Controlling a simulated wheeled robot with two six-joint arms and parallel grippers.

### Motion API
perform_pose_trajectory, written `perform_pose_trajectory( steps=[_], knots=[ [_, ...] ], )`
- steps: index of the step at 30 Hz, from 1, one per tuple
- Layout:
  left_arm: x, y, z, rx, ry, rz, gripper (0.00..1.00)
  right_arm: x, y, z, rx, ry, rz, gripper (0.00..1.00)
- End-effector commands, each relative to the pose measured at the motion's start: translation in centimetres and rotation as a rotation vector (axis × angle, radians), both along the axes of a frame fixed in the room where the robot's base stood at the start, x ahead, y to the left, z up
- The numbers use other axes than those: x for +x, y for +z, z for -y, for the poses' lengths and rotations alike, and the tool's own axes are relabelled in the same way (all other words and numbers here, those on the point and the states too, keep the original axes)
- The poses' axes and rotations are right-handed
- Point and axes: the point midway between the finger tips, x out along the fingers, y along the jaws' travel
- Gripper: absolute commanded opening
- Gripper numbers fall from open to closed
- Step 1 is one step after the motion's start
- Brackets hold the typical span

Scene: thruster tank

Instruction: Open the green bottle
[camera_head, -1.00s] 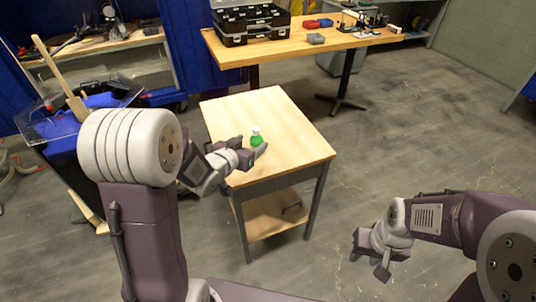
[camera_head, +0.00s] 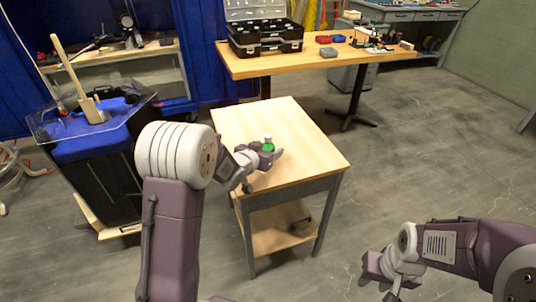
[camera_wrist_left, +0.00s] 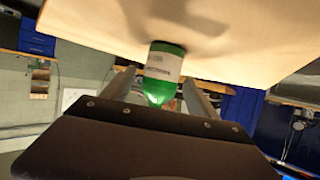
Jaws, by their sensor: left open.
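My left gripper (camera_head: 264,158) is at the bottle, low over the table top. In the left wrist view the bottle (camera_wrist_left: 163,66), with a pale label, lies between the two open fingers (camera_wrist_left: 160,92). Gaps show beside it, and I cannot tell if either finger touches it.
A long wooden bench (camera_head: 350,58) with a black case (camera_head: 265,45) and small bins stands behind. A dark bin with a blue top (camera_head: 85,145) and a wooden-handled tool is at the left. The small table's right and rear top is clear.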

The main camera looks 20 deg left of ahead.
Motion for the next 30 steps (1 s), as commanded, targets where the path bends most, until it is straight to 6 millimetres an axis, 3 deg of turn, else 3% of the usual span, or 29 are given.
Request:
perform_pose_trajectory(
  steps=[8,15,23,30],
  knots=[
    [0.5,-0.2,0.1,0.000,0.000,0.000,0.65,0.0,-0.1,0.0,0.000,0.000,0.000,0.36],
    [0.5,-0.2,0.1,0.001,0.000,0.000,0.00,0.0,-0.1,0.0,0.000,0.000,0.000,0.36],
    [0.5,0.2,0.1,0.001,0.000,0.001,0.00,0.0,0.1,0.0,0.000,0.000,0.000,0.36],
    [0.5,3.8,0.1,0.001,-0.002,0.005,0.00,0.0,2.0,0.0,0.000,0.000,0.000,0.36]
  ],
)
